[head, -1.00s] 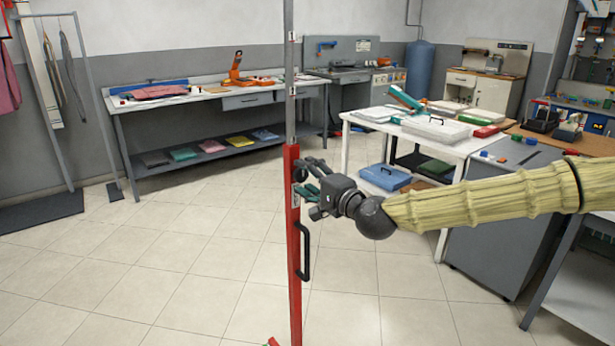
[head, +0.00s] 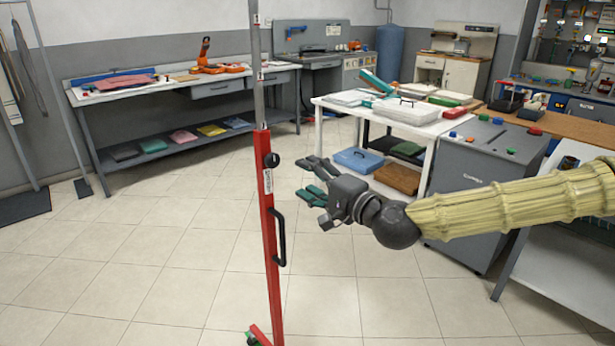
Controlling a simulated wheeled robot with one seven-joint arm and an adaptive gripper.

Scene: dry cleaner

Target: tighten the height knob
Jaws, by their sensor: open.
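The height knob (head: 273,160) is a small dark round knob on the right side near the top of a red stand post (head: 267,205). A grey metal tube (head: 257,65) rises out of the post. A black bow handle (head: 279,238) sits below the knob. My gripper (head: 308,180) is open and empty, with dark and green-padded fingers pointing left. It is to the right of the post and slightly below the knob, with a visible gap between fingers and knob.
A white table (head: 415,125) with boxes and folded items stands behind my gripper. A long workbench (head: 190,95) runs along the back wall. Open tiled floor (head: 150,270) lies left of and around the stand.

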